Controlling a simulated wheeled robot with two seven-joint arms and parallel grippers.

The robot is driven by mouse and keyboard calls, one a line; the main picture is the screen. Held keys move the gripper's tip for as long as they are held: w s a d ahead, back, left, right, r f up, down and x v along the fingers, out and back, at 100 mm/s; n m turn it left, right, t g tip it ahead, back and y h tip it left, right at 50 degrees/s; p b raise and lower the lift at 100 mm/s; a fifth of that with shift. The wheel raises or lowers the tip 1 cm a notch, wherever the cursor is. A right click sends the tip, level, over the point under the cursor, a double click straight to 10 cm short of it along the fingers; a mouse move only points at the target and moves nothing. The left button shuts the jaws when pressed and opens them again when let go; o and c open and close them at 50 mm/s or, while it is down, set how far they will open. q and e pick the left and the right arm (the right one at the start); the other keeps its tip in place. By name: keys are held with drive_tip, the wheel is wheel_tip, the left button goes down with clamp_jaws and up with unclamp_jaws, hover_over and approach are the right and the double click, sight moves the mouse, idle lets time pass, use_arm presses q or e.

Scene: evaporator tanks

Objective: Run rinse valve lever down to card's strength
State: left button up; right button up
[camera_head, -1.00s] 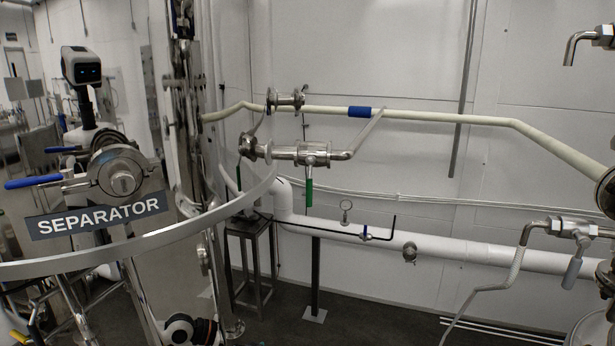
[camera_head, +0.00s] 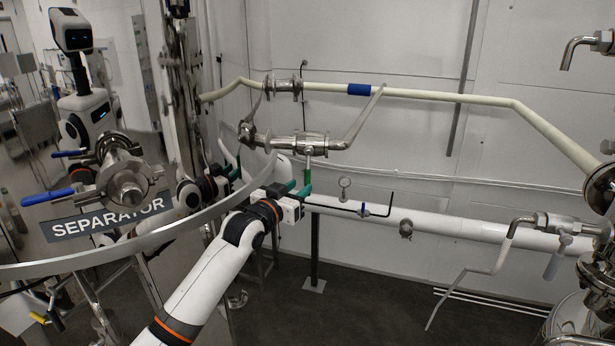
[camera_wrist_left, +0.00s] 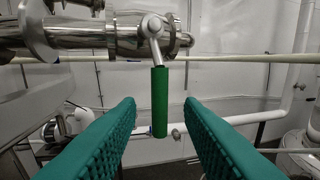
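A valve lever with a green grip (camera_head: 308,165) hangs straight down from a steel valve (camera_head: 309,143) on the pipe. In the left wrist view the green grip (camera_wrist_left: 160,101) hangs upright between and beyond two teal fingers. My left gripper (camera_head: 299,187) is open and just below and in front of the lever. In the wrist view its fingers (camera_wrist_left: 160,120) stand wide, with a gap on both sides of the grip. No card shows in either view. My right gripper is not in view.
A curved steel rim (camera_head: 180,229) of the shiny SEPARATOR tank passes close to my left forearm. Blue-handled valves (camera_head: 47,197) are on the left. A white pipe (camera_head: 450,224) with a small blue-tagged black rod (camera_head: 364,210) runs behind. Floor at centre right is clear.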

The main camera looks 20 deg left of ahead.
sight(306, 182)
use_arm(q)
drive_tip(key=shift+p+x, duration=0.5)
drive_tip(key=shift+x, duration=2.05)
clamp_jaws()
